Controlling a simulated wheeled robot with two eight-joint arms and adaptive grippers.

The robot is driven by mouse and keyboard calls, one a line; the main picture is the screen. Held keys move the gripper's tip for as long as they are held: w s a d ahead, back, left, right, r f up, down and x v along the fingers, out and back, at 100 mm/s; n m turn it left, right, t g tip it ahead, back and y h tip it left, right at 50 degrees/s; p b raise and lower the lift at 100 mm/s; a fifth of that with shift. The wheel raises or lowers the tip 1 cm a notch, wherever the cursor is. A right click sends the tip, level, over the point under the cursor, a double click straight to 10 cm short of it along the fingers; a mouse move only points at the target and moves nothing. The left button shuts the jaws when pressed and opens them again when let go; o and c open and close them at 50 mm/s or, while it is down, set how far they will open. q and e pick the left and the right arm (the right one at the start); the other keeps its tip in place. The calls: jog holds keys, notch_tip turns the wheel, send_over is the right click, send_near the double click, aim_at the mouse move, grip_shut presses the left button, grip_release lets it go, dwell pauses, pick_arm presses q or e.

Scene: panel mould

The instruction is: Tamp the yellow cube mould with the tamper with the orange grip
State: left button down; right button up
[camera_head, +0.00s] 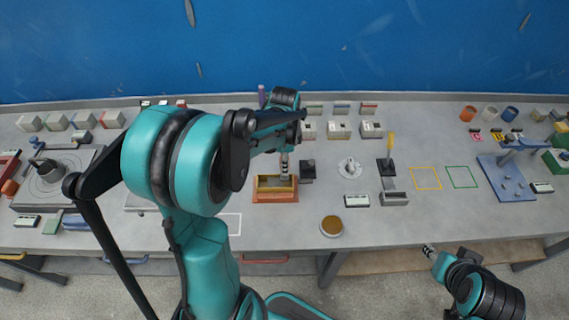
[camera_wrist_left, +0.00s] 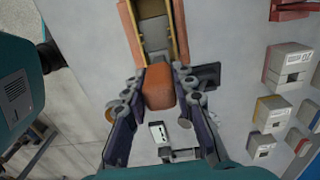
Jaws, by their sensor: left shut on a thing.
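My left gripper (camera_head: 285,135) is shut on the orange grip of the tamper (camera_wrist_left: 158,87), clear in the left wrist view. Its grey foot (camera_head: 287,178) is over or inside the long mould with yellow walls and orange base (camera_head: 262,197); I cannot tell whether it touches the filling. The mould also shows in the left wrist view (camera_wrist_left: 181,35). A pale cube mould with a yellow base (camera_wrist_left: 272,112) stands apart, between a red-based and a blue-based one; it seems the middle one in the head view (camera_head: 340,130). My right gripper (camera_head: 430,250) is over the front edge, its jaws too small to judge.
A dark block (camera_head: 307,170), a white dish-like thing (camera_head: 349,167) and a dark stand with a yellow handle (camera_head: 390,143) are right of the long mould. A round brown-topped dish (camera_head: 331,226) lies in front. Yellow (camera_head: 426,178) and green (camera_head: 462,177) outlined squares are empty.

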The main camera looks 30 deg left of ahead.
dwell(0.3)
pick_arm(q)
jog(key=shift+f+b, duration=1.6)
jog(key=shift+f, duration=0.25)
jog(key=shift+r, duration=0.15)
jog(key=shift+r+p, duration=1.4)
jog(key=shift+r, duration=0.35)
notch_tip(320, 180, up, 7)
jog(key=p, duration=0.5)
